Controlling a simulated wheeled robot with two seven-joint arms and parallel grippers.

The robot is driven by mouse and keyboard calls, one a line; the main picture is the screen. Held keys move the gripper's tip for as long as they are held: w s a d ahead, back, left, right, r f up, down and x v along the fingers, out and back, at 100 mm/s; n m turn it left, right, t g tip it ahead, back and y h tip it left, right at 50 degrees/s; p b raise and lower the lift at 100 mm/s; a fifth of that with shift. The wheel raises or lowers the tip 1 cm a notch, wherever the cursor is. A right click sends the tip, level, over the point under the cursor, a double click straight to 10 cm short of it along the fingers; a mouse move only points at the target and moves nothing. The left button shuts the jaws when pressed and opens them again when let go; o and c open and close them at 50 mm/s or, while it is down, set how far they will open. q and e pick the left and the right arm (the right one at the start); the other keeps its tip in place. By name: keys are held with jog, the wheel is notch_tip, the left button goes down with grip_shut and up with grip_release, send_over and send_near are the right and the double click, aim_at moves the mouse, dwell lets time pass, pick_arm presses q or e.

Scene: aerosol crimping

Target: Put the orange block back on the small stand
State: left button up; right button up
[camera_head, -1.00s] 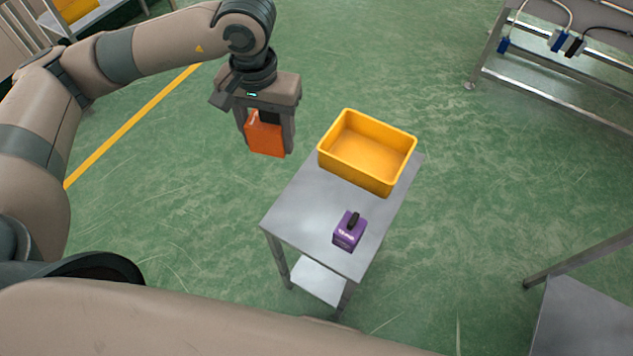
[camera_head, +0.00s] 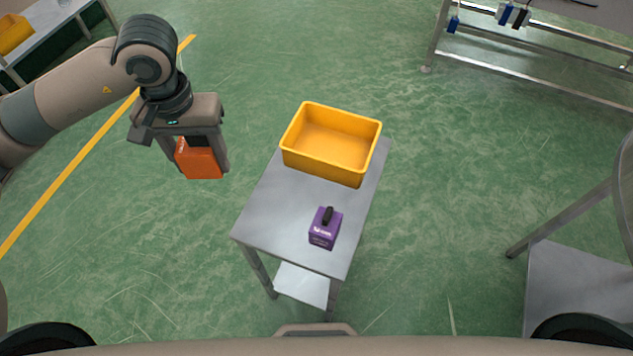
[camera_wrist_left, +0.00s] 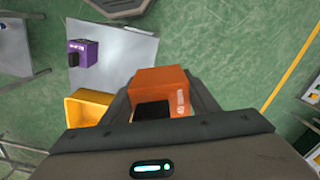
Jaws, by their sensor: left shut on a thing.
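My left gripper (camera_head: 198,165) is shut on the orange block (camera_head: 200,163) and holds it in the air over the green floor, to the left of the small metal stand. The block also shows between the fingers in the left wrist view (camera_wrist_left: 160,84). The small stand (camera_head: 268,215) has a grey top and a lower shelf. A yellow bin (camera_head: 332,145) stands on its far part, and a purple block (camera_head: 325,230) with a black handle on its near part. My right gripper is not in view.
The stand's top is bare to the left of the purple block. A metal table (camera_head: 575,290) is at the lower right, and a metal-framed bench (camera_head: 520,60) at the upper right. Another table with a yellow bin (camera_head: 14,34) is at the upper left. Green floor lies between.

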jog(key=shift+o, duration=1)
pick_arm(q)
jog(key=n, duration=0.1)
jog(key=d+f+n, duration=0.1)
jog(key=n, duration=0.1)
jog(key=shift+w+n, duration=0.2)
jog(key=shift+n, duration=0.1)
jog(key=n, duration=0.2)
jog(key=d+f+n, duration=0.1)
jog(key=n, duration=0.2)
jog(key=shift+w+d+f+n, duration=0.3)
jog(key=shift+f, duration=0.1)
jog(key=d+f+n, duration=0.4)
jog(key=n, duration=1.1)
jog(key=d+f+n, duration=0.4)
jog(key=f+n, duration=0.1)
jog(key=n, duration=1.1)
jog(key=shift+d+f, duration=0.15)
jog(key=shift+d, duration=0.05)
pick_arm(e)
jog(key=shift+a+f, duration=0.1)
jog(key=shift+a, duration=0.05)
